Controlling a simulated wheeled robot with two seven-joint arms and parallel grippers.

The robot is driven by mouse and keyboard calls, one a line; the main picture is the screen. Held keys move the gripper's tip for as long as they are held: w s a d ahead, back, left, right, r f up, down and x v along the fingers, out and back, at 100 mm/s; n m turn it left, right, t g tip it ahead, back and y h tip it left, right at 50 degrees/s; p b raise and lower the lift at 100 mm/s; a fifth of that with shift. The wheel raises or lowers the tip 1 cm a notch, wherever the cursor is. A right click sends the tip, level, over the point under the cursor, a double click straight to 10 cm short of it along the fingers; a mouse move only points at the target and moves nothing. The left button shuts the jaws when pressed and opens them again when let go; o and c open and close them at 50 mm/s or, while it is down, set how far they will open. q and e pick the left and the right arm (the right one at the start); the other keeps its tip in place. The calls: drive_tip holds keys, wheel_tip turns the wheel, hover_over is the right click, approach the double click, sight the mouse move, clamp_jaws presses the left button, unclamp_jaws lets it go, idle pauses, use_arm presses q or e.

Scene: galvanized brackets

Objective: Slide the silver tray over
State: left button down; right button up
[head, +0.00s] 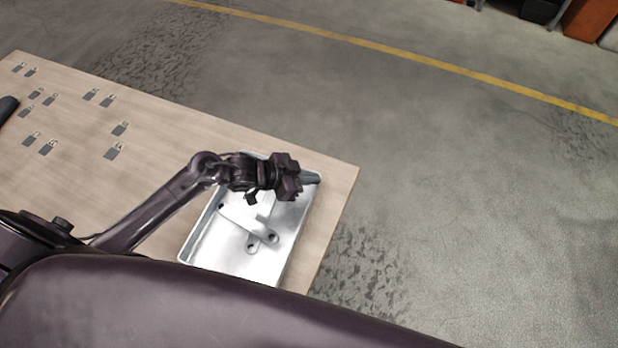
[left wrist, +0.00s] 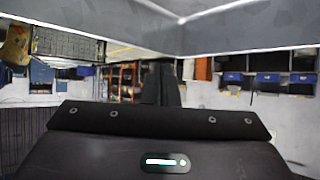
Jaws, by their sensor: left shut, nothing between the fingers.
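The silver tray (head: 205,236) lies on the wooden table near its right end, in the head view. A galvanized bracket (head: 240,222) lies in it, with holes visible at its lower end. My left gripper (head: 310,179) is over the tray's far right part, its fingers shut and empty, the tips at the tray's right edge. I cannot tell whether they touch the tray. My arm hides part of the tray's far side. In the left wrist view the shut fingers (left wrist: 161,84) show dark at the centre, with grey metal surfaces above. My right gripper is not in view.
The wooden table (head: 165,135) has several small padlock-like pieces (head: 115,150) scattered on its left part. The table's right edge is close to the tray, with bare concrete floor beyond. A dark rounded object (head: 8,107) sits at the far left edge.

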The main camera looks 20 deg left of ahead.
use_arm(q)
drive_tip(key=shift+s+f, duration=0.1)
drive_tip(key=shift+f, duration=0.4)
drive_tip(key=shift+s+a+f, duration=0.15)
drive_tip(key=shift+f, duration=0.05)
